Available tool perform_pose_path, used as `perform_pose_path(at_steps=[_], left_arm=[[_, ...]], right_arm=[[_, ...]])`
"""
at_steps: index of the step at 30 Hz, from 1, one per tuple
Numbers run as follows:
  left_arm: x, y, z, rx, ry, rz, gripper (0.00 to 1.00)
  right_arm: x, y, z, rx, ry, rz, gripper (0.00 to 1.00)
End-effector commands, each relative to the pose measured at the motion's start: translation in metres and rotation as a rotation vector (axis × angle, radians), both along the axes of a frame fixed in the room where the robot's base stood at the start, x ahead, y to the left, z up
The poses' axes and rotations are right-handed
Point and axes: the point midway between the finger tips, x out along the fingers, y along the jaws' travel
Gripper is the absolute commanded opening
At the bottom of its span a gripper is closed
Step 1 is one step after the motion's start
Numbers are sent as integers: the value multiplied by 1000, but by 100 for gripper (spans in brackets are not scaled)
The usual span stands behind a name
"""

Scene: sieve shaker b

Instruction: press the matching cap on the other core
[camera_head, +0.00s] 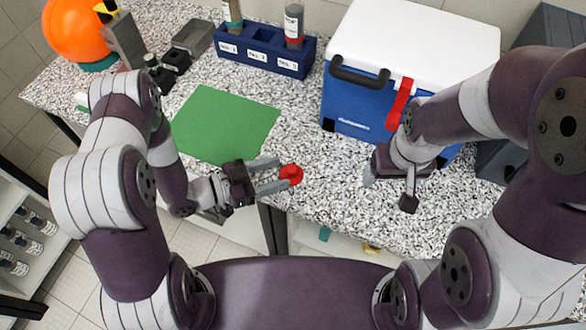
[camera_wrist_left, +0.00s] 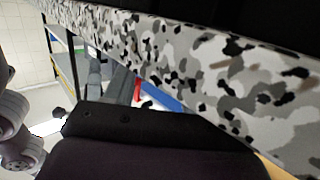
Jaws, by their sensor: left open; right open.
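A small red cap (camera_head: 292,174) is at the fingertips of my left gripper (camera_head: 281,174), near the counter's front edge. The two fingers are apart, and I cannot tell whether they touch it. A blue rack (camera_head: 262,62) at the back has labelled slots No.1, No.2 and No.3. A core with a teal band (camera_head: 233,15) stands at No.1 and a dark core with a red band (camera_head: 294,27) at No.3; the upper frame edge cuts off the teal one. My right gripper (camera_head: 389,191) is open and empty in front of the cooler. The left wrist view does not show the cap.
A green mat (camera_head: 226,124) lies left of centre. A blue cooler with a white lid (camera_head: 412,40) and red latch stands at the back right. A grey tray (camera_head: 194,37), a black device (camera_head: 168,72) and an orange ball (camera_head: 78,28) are at the back left. Speckled counter between mat and cooler is clear.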

Motion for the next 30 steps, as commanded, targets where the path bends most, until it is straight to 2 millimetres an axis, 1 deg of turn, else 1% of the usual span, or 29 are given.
perform_pose_path(at_steps=[3, 7, 10, 15, 17, 18, 20, 21, 30], left_arm=[[5, -23, 4, 0, 1, -7, 55], [13, -41, -1, 1, 0, -4, 55], [15, -46, -3, 0, -1, -1, 55], [16, -46, -4, 0, -1, 1, 55], [16, -46, -4, 0, 0, 0, 36], [16, -46, -4, 0, 0, 0, 23], [16, -46, -4, 0, 0, 0, 3], [16, -46, -4, 0, 0, 0, 2], [16, -46, -4, 0, -1, 0, 2]], right_arm=[[0, 0, 13, 0, 0, 0, 80], [0, 0, 15, 0, 0, 0, 80], [0, 0, 15, 0, 0, 0, 80], [0, 0, 14, 0, 0, 0, 80], [0, 0, 14, 0, 0, 0, 80], [0, 0, 14, 0, 0, 0, 80], [0, 0, 14, 0, 0, 0, 80], [0, 0, 14, 0, 0, 0, 80], [0, 0, 14, 0, 0, 0, 80]])
